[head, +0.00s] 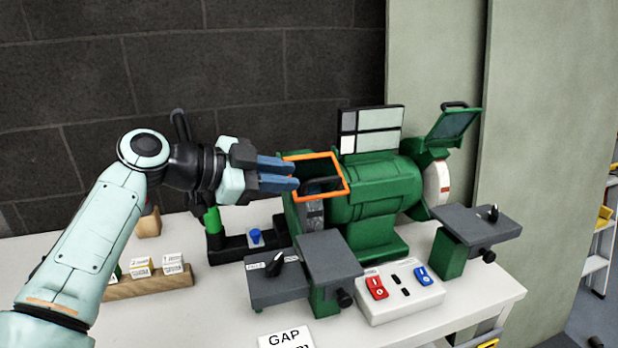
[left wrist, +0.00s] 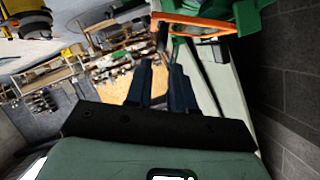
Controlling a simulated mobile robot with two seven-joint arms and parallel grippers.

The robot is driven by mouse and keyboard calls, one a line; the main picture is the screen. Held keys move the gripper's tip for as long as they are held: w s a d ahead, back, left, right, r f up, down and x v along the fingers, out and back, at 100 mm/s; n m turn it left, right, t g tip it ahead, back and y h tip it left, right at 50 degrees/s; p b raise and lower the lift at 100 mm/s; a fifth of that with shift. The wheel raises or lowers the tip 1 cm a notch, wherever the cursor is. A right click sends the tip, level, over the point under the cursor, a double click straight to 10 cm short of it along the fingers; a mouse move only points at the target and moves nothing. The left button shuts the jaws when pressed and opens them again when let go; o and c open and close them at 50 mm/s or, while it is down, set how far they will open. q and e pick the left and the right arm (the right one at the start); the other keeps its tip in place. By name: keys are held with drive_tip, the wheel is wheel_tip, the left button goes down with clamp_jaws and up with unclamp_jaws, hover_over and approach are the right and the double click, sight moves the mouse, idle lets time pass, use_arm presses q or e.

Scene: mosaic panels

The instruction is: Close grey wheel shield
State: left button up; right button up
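A green bench grinder (head: 372,199) stands on the white bench. On its left side an orange-framed shield (head: 345,172) is tilted up, with a dark bar visible through the frame. A small grey part (head: 314,213), perhaps the grey wheel, shows below it; the rest is hidden. My left gripper (head: 296,174) points right, with its blue fingertips at the left edge of the orange frame; contact cannot be told. The left wrist view shows a narrow, empty gap between its fingers (left wrist: 161,66), and the orange frame (left wrist: 200,22) beyond them. My right gripper is out of view.
A raised green-framed shield (head: 453,122) is above the white wheel (head: 437,183) on the right. Grey tool rests (head: 330,257) and a switch box (head: 400,290) stand in front. A wooden block with white labels (head: 150,284) lies left. A dark wall is behind.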

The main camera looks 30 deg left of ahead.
use_arm(q)
drive_tip(key=v, duration=0.3)
drive_tip(key=shift+s+a+r, duration=0.1)
drive_tip(key=shift+s+a, duration=0.1)
drive_tip(key=shift+s, duration=0.15)
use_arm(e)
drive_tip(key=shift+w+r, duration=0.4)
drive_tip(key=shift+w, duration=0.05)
use_arm(q)
drive_tip(key=shift+w, duration=0.1)
